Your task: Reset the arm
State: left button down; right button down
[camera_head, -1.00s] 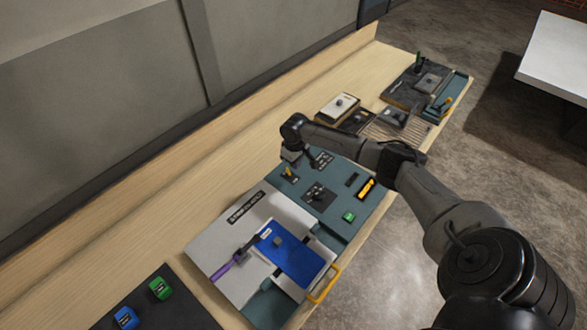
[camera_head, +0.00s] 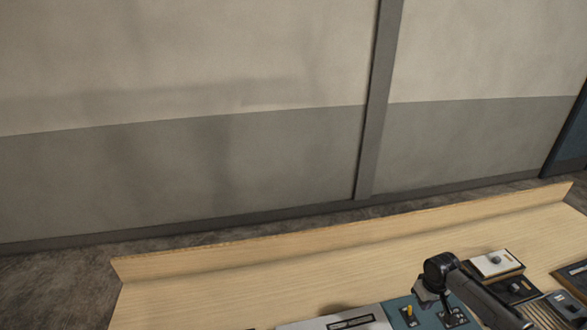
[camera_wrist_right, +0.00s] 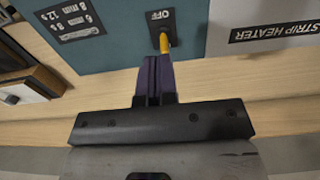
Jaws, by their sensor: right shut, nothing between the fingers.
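My right gripper (camera_head: 424,296) hangs over the teal panel at the bottom of the head view. In the right wrist view its dark purple fingers (camera_wrist_right: 156,62) are together with nothing between them. A yellow toggle switch (camera_wrist_right: 164,42) on a black plate marked "OFF" lies just beyond the fingertips; I cannot tell whether they touch it. The same yellow switch (camera_head: 409,311) shows beside the gripper in the head view. My left gripper is not in view.
A "STRIP HEATER" panel (camera_wrist_right: 275,30) adjoins the teal panel (camera_wrist_right: 120,45). A light box with a knob (camera_head: 495,262) stands on the wooden bench (camera_head: 250,285) to the right. The left stretch of bench is bare, with a raised back edge and wall behind.

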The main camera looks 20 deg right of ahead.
jog(key=w+a+r+n+t+h, duration=0.5)
jog(key=a+r, duration=0.3)
jog(key=r, duration=0.4)
jog(key=s+a+r+n+t+y+p, duration=0.1)
jog(key=s+a+r+t, duration=0.15)
jog(key=a, duration=0.45)
jog(key=s+a+r+n+t+y+p, duration=0.1)
jog(key=a+r, duration=0.2)
jog(key=a, duration=0.5)
jog(key=s+a+r+m+y+p, duration=0.1)
jog(key=s+a+p, duration=0.1)
jog(key=s+a, duration=0.3)
jog(key=s+a+y+p, duration=0.1)
jog(key=s+a+p, duration=0.1)
jog(key=s, duration=0.5)
jog(key=s+a+f+m+g+p, duration=0.1)
jog(key=s+f, duration=0.3)
jog(key=s, duration=0.4)
jog(key=s+a+f+m+g+y+p, duration=0.1)
jog(key=s+a+f+g+p, duration=0.1)
jog(key=s, duration=0.7)
jog(key=shift+a+f+g, duration=0.55)
jog(key=shift+f+g, duration=0.4)
